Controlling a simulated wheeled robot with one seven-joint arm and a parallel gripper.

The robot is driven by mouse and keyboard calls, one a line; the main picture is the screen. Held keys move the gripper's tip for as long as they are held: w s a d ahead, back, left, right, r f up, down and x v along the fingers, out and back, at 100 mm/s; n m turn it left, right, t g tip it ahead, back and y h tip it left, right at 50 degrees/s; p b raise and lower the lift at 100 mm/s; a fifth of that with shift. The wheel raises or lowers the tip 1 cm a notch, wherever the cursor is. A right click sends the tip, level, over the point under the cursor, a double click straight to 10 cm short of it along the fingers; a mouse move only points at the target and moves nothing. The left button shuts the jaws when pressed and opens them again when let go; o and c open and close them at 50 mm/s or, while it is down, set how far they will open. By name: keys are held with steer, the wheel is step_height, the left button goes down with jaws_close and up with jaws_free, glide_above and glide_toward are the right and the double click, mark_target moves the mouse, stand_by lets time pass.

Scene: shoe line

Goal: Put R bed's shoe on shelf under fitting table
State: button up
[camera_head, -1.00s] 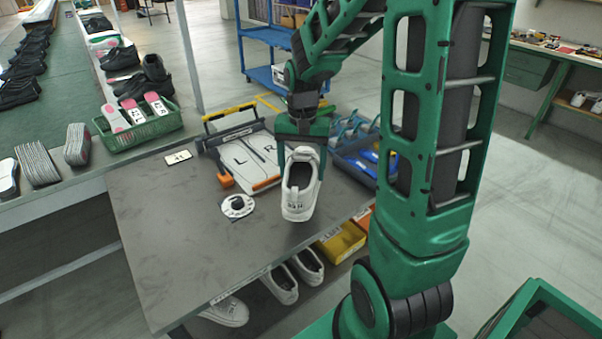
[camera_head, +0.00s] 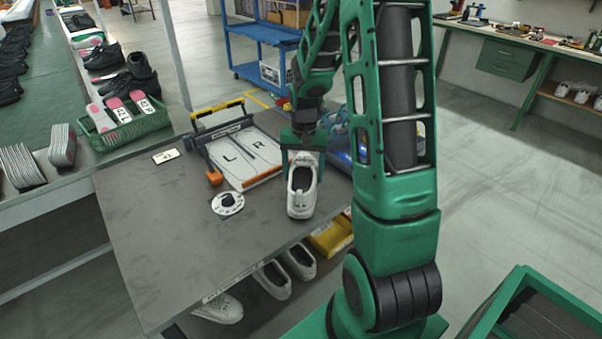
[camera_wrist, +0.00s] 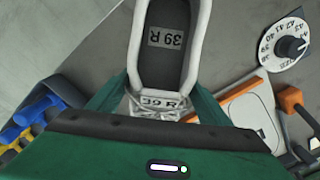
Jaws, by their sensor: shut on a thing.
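My gripper (camera_head: 302,150) is shut on a white shoe (camera_head: 302,201) at its front end and holds it at the right side of the fitting table (camera_head: 150,235). In the wrist view the shoe (camera_wrist: 190,22) reads "39 R" on its insole. The measuring board with L and R beds (camera_head: 247,158) lies behind and left of the shoe, and no shoe is on it. The shelf under the table is partly hidden by the tabletop. White shoes (camera_head: 299,262) stand down there, with another (camera_head: 218,308) further left.
A round size dial (camera_head: 228,203) and a small card (camera_head: 166,156) lie on the table. A blue bin (camera_head: 342,160) is behind my arm. A green basket (camera_head: 130,125) stands on the line at left. The table's front left is clear.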

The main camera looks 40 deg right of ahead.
steer(key=o, duration=1.4)
